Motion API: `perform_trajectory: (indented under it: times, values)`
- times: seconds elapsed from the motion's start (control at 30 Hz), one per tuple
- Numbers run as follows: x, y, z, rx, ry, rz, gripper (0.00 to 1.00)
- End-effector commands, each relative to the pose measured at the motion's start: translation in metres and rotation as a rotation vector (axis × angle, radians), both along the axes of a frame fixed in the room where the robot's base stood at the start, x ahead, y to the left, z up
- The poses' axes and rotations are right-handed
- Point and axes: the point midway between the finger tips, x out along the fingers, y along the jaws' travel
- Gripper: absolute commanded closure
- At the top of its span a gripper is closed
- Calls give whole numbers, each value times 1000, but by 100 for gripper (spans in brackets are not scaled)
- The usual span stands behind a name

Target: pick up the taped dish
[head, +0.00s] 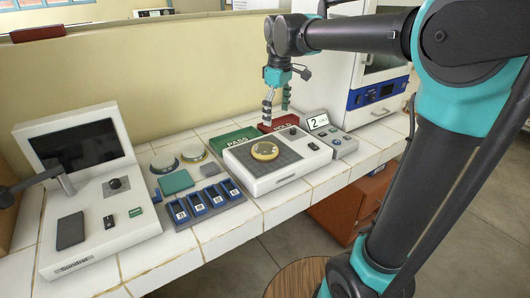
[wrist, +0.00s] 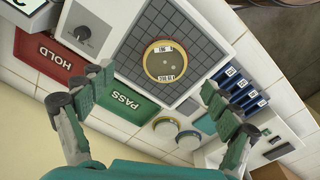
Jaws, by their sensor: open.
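A round dish with a yellow tape band around its rim (head: 265,151) lies on the dark gridded plate of a white device (head: 262,184). In the wrist view the dish (wrist: 165,61) shows a clear grey middle with small spots and white printed labels at two edges. My gripper (head: 277,108) is open and empty, above and behind the device, apart from the dish. In the wrist view its two green fingers stand wide apart, and the dish appears beyond the gap between them.
Green PASS (head: 235,141) and red HOLD (head: 279,124) trays lie behind the device. Two more dishes (head: 165,163) (head: 193,154), a teal pad (head: 176,182) and a blue-slotted rack (head: 207,199) stand left. A small display unit (head: 335,136) and a white incubator (head: 375,80) stand right.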

Motion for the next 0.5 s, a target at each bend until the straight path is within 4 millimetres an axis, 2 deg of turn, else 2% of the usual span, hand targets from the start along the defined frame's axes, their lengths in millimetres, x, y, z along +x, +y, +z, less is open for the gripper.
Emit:
perform_trajectory:
  times: [0.03,0.1,0.23,0.37,0.5]
  values:
    - [3,14,16,-8,15,59,0]
    - [4,27,30,-17,32,122,0]
    - [5,37,41,-24,46,178,0]
    - [5,38,28,-25,48,184,0]
    - [4,37,0,-26,47,182,0]
